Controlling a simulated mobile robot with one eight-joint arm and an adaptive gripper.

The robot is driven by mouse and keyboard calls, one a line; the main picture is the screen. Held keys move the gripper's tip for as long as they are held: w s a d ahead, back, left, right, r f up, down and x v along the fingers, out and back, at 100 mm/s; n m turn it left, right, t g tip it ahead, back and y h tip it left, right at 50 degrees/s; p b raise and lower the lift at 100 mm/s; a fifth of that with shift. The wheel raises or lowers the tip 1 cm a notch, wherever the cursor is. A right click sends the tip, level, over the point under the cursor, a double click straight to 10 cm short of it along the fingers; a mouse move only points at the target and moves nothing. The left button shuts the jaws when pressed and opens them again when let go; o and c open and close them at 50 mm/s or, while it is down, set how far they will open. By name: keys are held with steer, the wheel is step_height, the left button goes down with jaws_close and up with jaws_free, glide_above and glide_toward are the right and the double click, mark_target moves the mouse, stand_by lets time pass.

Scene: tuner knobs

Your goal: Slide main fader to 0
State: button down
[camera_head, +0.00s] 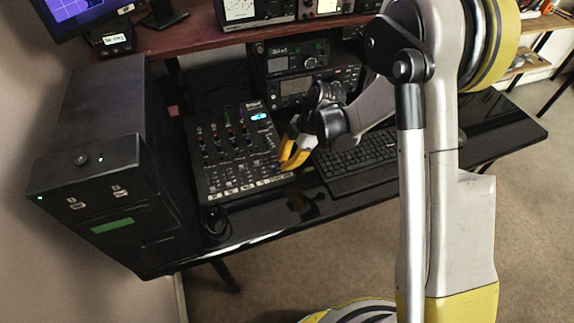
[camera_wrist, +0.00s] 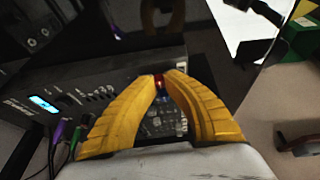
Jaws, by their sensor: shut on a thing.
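The black audio mixer (camera_head: 213,180) lies on the desk in the head view, with rows of knobs and faders and a lit blue display. Its main fader cannot be picked out in the head view, where my gripper (camera_head: 291,160) covers the mixer's right front part. In the wrist view my gripper (camera_wrist: 159,80) has its yellow fingers closed together at the tips. A small red thing (camera_wrist: 158,79) shows right at the fingertips, likely a fader cap. Part of the mixer (camera_wrist: 160,122) shows between the fingers, and its blue display (camera_wrist: 44,104) is at the left.
A black keyboard (camera_head: 356,154) lies to the right of the mixer, close to my gripper. A tall black computer case (camera_head: 105,150) stands to the left. Radio units (camera_head: 300,80) stand behind. A mouse (camera_head: 214,219) and its cable lie in front of the mixer.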

steer(key=w, duration=0.3)
steer(key=shift+a+r, duration=0.1)
steer(key=shift+a, duration=0.3)
steer(key=shift+s, duration=0.1)
steer(key=c, duration=1.4)
jaws_free()
steer(key=shift+c, duration=0.2)
steer(key=shift+r, duration=0.1)
steer(key=v, duration=1.2)
